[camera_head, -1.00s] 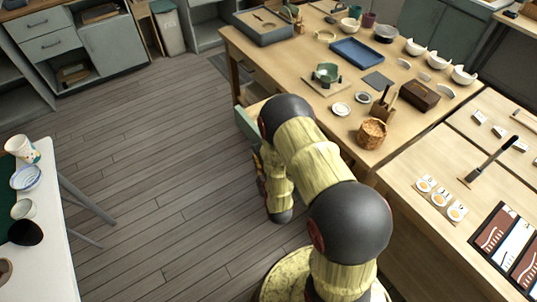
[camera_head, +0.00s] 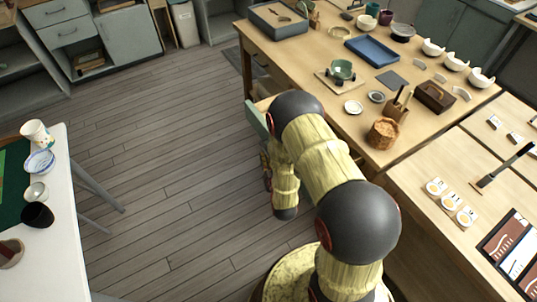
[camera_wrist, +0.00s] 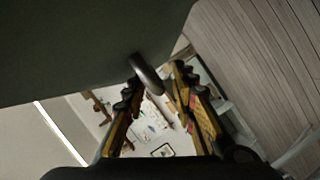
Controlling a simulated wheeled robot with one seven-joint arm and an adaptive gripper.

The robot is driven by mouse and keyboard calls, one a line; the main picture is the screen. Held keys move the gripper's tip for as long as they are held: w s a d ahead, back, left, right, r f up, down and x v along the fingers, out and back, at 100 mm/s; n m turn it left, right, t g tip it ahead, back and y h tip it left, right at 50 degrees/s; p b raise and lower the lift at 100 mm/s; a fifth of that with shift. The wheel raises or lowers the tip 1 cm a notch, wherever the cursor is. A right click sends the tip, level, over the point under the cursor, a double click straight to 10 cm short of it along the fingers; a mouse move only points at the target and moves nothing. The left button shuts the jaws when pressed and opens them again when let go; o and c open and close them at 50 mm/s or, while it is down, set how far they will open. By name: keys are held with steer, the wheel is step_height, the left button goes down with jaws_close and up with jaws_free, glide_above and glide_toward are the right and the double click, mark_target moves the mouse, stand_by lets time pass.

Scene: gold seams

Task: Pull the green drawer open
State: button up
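The green drawer (camera_head: 257,119) stands partly out from the left side of the wooden table, and a strip of its pale wooden inside shows. Its front fills the upper left of the wrist view (camera_wrist: 75,45) as a dark grey-green panel. My gripper (camera_wrist: 157,78) is at the handle, with one finger on each side and a visible gap between the fingers. I cannot tell whether either finger touches the handle. In the head view my arm hides part of the drawer and most of the gripper.
The wooden table (camera_head: 312,55) holds a blue tray (camera_head: 372,51), a woven basket (camera_head: 382,134), bowls and tools. A white table (camera_head: 60,235) with cups stands at the left. The wooden floor (camera_head: 165,150) between them is clear.

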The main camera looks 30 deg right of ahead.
steer(key=v, duration=0.7)
steer(key=shift+s, duration=0.25)
stand_by(0.5)
